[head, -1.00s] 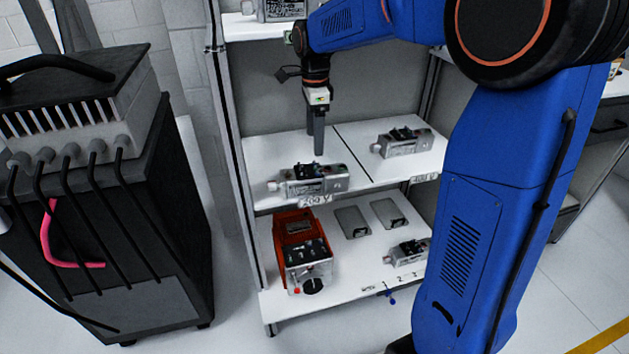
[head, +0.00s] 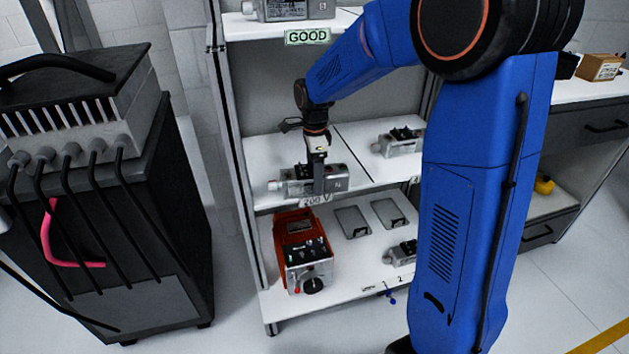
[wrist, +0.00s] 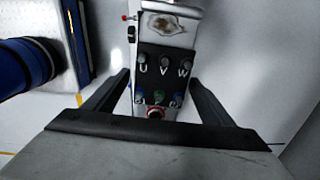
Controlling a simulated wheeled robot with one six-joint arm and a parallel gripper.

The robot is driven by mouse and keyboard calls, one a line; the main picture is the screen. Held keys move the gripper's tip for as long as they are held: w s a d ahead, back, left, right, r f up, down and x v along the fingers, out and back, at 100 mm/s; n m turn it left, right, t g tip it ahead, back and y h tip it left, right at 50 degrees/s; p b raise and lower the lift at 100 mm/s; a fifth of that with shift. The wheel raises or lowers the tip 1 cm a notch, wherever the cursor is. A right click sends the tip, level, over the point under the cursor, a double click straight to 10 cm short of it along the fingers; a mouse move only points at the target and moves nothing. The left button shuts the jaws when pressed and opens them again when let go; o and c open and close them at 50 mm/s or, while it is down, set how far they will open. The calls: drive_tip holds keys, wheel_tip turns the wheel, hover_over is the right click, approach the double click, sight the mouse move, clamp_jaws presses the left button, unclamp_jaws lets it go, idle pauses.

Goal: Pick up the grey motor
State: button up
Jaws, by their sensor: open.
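A grey motor (head: 293,183) with a dark terminal block lies on the left half of the middle shelf, above a "200 V" label. My gripper (head: 318,186) points down over this motor. In the wrist view the motor (wrist: 160,65) shows its U, V and W terminals. The open gripper fingers (wrist: 158,88) stand on either side of its body, with no grip visible. Similar grey motors lie on the right of the middle shelf (head: 402,141), on the lower shelf (head: 401,252) and on the top shelf (head: 285,10).
The middle shelf (head: 265,152) has a rear panel and side posts close to the arm. An orange-red box (head: 296,228) with a dial stands on the lower shelf beside two grey plates. A "GOOD" label (head: 307,36) hangs on the top shelf edge. A dark machine (head: 150,215) stands left.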

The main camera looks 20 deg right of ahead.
drive_tip(key=shift+f, duration=1.1)
drive_tip(key=c, duration=1.8)
clamp_jaws()
drive_tip(key=shift+r, duration=0.1)
